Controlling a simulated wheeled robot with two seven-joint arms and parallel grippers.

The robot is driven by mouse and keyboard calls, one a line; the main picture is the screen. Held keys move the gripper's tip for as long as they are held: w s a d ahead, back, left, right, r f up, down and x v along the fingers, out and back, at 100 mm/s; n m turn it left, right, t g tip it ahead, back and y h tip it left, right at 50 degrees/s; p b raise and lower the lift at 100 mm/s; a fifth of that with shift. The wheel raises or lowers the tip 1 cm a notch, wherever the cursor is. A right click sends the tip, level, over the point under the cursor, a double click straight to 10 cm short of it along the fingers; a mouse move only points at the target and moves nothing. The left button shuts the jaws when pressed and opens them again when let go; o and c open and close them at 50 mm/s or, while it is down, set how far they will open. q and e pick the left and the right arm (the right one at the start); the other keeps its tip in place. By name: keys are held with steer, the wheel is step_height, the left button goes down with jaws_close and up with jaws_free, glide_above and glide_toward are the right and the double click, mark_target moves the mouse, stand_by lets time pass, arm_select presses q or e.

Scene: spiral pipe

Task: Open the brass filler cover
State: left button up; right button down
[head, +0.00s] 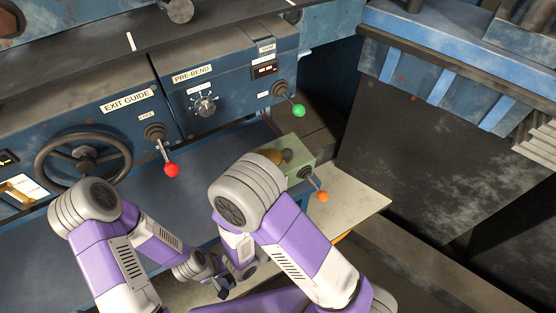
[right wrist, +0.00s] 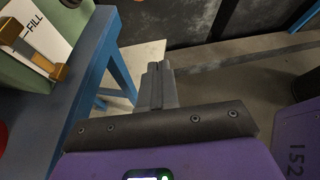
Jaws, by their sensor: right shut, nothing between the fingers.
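A pale green box (head: 300,156) stands at the middle of the head view, with a rounded brass piece (head: 273,156) on top, partly hidden by my right arm. In the right wrist view, a green housing (right wrist: 18,78) at the left carries a white plate marked FILL (right wrist: 42,45) with brass fittings (right wrist: 12,30) beside it. I cannot tell whether the cover is open. My right gripper (right wrist: 158,72) is shut and empty, apart from the housing and to its right. My left gripper (head: 222,287) is low in the head view, small and dark; its jaws are unclear.
An orange-knobbed lever (head: 313,183) sticks out of the green box. Red (head: 171,170) and green (head: 298,110) knobbed levers and a handwheel (head: 83,159) are on the blue machine. A blue frame edge (right wrist: 95,75) stands between my right gripper and the housing. Open floor (right wrist: 225,85) lies right.

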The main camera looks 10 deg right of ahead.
steer(key=w+a+r+n+t+y, duration=0.1)
steer(key=w+a+r+n+t, duration=0.3)
steer(key=w+a+r+t, duration=0.35)
arm_select(q)
steer(key=r+p, duration=0.1)
steer(key=r, duration=0.1)
steer(key=r+p, duration=0.1)
steer(key=p, duration=0.1)
steer(key=shift+a+r, duration=0.2)
steer(key=shift+r, duration=0.2)
arm_select(e)
steer(key=t, duration=0.2)
glide_toward(285, 157)
steer(key=x, duration=0.6)
steer(key=shift+w+d+r, duration=0.2)
steer(key=shift+w+d, duration=0.1)
